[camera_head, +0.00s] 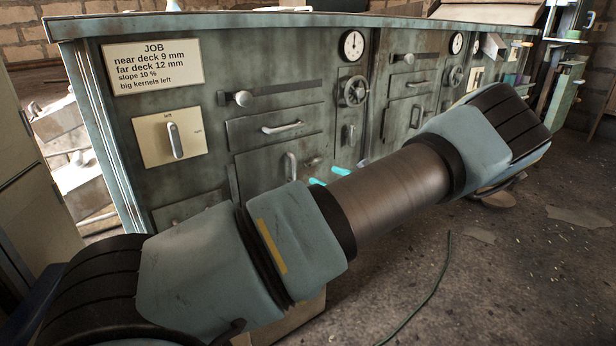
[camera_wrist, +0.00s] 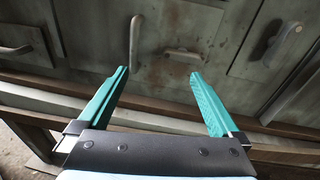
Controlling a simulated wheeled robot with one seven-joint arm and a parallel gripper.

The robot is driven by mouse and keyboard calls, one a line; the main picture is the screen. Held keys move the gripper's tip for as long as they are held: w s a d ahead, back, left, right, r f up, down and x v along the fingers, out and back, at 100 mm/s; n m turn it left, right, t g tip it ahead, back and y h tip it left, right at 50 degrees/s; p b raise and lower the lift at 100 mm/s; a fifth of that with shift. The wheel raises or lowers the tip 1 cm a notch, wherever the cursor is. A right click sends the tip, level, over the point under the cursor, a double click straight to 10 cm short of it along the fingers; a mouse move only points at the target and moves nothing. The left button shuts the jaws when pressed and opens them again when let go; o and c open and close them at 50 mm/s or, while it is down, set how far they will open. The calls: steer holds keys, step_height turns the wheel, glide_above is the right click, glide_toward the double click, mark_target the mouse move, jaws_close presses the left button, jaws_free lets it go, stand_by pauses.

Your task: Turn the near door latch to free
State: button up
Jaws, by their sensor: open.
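The near lower door on the green-grey machine has an upright bar handle (camera_head: 291,167), which also shows in the wrist view (camera_wrist: 135,45). Right of it is a small latch (camera_head: 313,161); in the wrist view the latch (camera_wrist: 183,54) lies roughly sideways on the door face. My gripper (camera_wrist: 159,75) is open and empty, with teal fingers pointing toward the door. The latch appears between and beyond the fingertips, nearer the right one, with no contact visible. In the head view only the teal tips of my gripper (camera_head: 328,176) show; my arm hides the rest.
Another handle (camera_wrist: 283,40) sits on a panel to the right. The head view shows a JOB sign (camera_head: 154,65), a left/right lever (camera_head: 174,140), a drawer handle (camera_head: 283,127), a handwheel (camera_head: 355,91) and a dial (camera_head: 353,45). A wooden rail (camera_wrist: 60,100) runs below the door.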

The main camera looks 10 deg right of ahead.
mark_target(316, 163)
steer(key=w, duration=0.3)
steer(key=w+a+m+t, duration=0.1)
steer(key=w, duration=0.2)
steer(key=w+m+h, duration=0.1)
steer(key=w, duration=0.2)
steer(key=shift+w+a+f+t, duration=0.15)
steer(key=shift+w+a+t, duration=0.1)
steer(key=shift+t, duration=0.15)
steer(key=c, duration=1.1)
